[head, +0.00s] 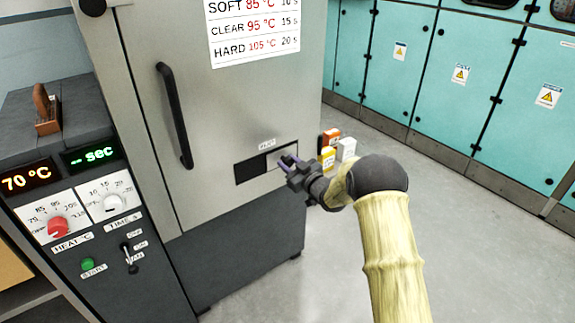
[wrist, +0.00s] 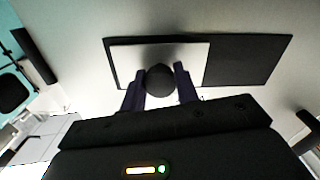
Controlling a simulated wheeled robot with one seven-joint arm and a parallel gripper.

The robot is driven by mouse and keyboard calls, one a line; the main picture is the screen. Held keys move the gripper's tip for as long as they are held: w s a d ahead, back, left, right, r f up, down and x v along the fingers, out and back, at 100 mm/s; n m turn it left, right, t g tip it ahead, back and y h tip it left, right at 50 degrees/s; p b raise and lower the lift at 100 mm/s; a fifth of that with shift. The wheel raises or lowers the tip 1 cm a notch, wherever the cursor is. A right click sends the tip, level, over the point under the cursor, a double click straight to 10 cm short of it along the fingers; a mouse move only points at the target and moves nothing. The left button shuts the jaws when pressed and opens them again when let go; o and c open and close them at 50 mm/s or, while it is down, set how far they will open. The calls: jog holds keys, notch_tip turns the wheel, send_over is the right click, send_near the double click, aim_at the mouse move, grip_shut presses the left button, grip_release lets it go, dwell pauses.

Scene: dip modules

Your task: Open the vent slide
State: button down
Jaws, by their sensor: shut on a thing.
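The vent slide (head: 273,163) is a pale plate in a dark-framed slot on the lower front of the grey cabinet, under a small label. It covers the right part of the slot; the left part shows a dark opening (head: 249,170). In the wrist view the slide (wrist: 195,57) is at the left of the slot and the dark opening (wrist: 245,60) at the right. A round black knob (wrist: 160,79) stands on the slide. My gripper (head: 288,160) is shut on the knob, one finger on each side in the wrist view (wrist: 157,86).
The cabinet door has a black vertical handle (head: 175,115) left of the vent. A control panel with a red dial (head: 58,227) is at the left. Several small boxes, one orange (head: 330,137), stand just beyond my gripper. The floor (head: 475,240) at the right is clear.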

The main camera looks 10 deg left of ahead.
jog(key=shift+w+d+r, duration=0.15)
jog(key=shift+r, duration=0.05)
jog(key=c, duration=1.1)
grip_release()
jog(key=shift+f, duration=0.15)
jog(key=shift+o, duration=0.2)
jog(key=p+v, duration=0.2)
jog(key=v, duration=1.5)
jog(key=shift+s, duration=0.25)
jog(key=shift+d, duration=0.1)
